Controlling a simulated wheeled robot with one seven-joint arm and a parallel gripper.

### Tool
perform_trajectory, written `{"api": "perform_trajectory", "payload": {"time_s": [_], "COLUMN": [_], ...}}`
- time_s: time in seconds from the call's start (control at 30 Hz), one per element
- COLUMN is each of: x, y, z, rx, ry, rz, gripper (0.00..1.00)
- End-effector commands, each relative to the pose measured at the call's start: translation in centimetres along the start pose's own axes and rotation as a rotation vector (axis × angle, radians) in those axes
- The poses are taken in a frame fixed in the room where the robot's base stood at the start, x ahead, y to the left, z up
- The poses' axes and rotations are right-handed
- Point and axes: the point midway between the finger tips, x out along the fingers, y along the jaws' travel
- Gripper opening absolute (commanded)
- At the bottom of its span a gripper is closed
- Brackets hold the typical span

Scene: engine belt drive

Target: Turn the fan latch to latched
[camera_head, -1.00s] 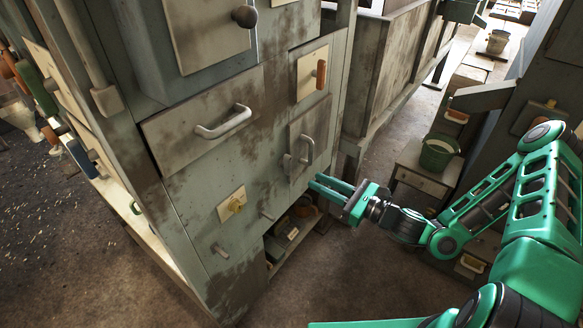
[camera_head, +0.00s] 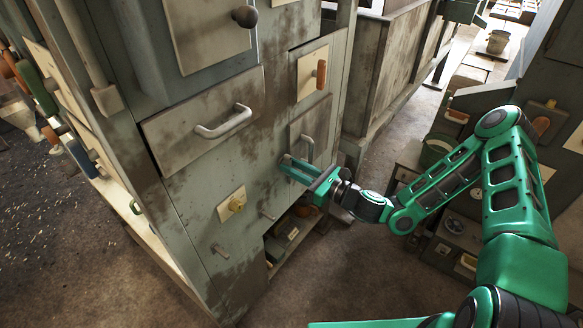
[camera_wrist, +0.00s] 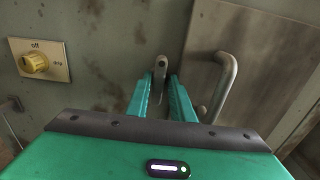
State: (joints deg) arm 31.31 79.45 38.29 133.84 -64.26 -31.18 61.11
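A small grey metal lever (camera_wrist: 160,72), which looks like the fan latch, is on the grey-green cabinet front, left of a door with a curved handle. It stands roughly upright in the wrist view. My gripper (camera_wrist: 160,82) is open, with its two green fingers apart and the lever between their tips. I cannot tell whether either finger touches it. In the head view my gripper (camera_head: 285,164) is at the cabinet front beside the small door, and its fingers hide the lever. No latch label is readable.
The curved door handle (camera_wrist: 226,85) is close to the right finger. A yellow knob (camera_wrist: 35,62) on a plate marked "off" is to the left. A drawer handle (camera_head: 223,122) is above left in the head view, and an orange handle (camera_head: 320,75) above. An open shelf (camera_head: 290,240) is below.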

Motion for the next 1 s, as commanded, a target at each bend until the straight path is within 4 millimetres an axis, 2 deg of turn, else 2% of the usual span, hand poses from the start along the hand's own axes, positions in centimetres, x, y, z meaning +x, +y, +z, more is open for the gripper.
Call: {"api": "perform_trajectory", "payload": {"time_s": [0.23,0.3,0.33,0.43,0.67,1.0], "x": [0.05,0.04,0.04,0.47,0.14,0.07], "y": [-0.01,-0.02,-0.03,0.37,-0.04,-0.17], "z": [0.01,0.01,0.01,0.0,0.02,0.02], "rx": [0.0,0.0,0.0,0.0,-0.022,-0.21], "ry": [0.0,0.0,0.0,-0.001,-0.001,0.0], "rz": [0.0,0.0,0.0,0.002,-0.002,-0.005], "gripper": [0.21,0.04,0.0,0.0,0.0,0.0]}}
